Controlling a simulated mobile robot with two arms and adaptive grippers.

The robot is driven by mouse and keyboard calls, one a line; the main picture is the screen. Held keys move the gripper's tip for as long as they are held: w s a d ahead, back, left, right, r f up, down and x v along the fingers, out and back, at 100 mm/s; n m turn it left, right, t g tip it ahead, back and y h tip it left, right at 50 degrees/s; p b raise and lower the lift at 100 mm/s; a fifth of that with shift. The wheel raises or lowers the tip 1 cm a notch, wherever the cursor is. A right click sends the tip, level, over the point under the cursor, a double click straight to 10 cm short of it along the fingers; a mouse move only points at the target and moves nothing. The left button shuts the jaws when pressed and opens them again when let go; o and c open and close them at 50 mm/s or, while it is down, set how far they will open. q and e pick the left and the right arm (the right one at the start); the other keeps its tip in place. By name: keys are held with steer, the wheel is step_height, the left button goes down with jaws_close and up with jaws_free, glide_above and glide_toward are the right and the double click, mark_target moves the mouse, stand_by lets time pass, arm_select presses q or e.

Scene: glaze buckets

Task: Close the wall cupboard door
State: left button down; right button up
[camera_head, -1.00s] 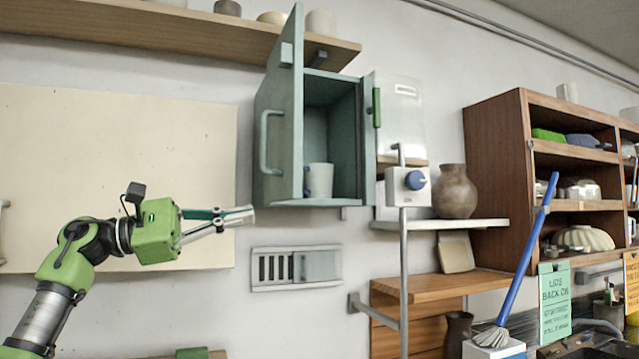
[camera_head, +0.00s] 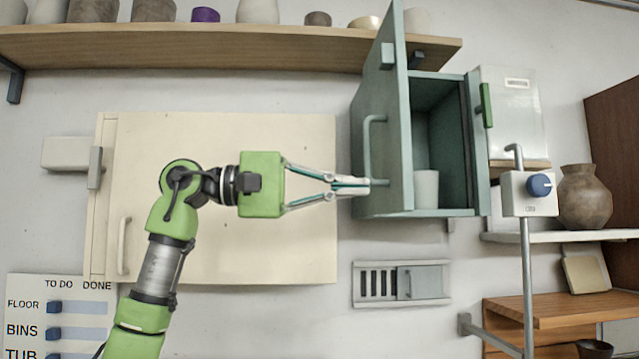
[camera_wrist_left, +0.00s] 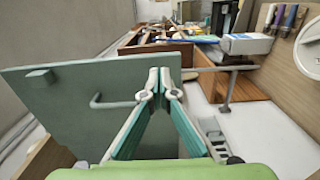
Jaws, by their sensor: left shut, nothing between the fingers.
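The wall cupboard (camera_head: 438,130) is grey-green and hangs on the wall right of centre in the head view. Its door (camera_head: 396,100) is hinged on the left and stands wide open, jutting out toward me, with a bar handle (camera_head: 367,150) on its outer face. A white cup (camera_head: 426,189) stands inside on the cupboard floor. My left gripper (camera_head: 366,187) is shut and empty, its tips by the door's outer face near the handle's lower end. In the left wrist view the door (camera_wrist_left: 70,115) and handle lie left of the fingertips (camera_wrist_left: 160,82); contact is unclear. My right gripper is not in view.
A wooden shelf (camera_head: 230,49) with pots runs above. A cream panel (camera_head: 220,245) is behind my arm. A vent (camera_head: 402,284) is below the cupboard. A box with a blue knob (camera_head: 528,193) on a pole stands to the right.

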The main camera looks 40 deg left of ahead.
mark_target(401, 187)
arm_select(q)
steer(key=p+x, duration=0.1)
steer(key=x, duration=0.3)
steer(key=shift+d+r, duration=0.1)
steer(key=shift+w+d, duration=0.25)
steer(key=shift+w, duration=0.1)
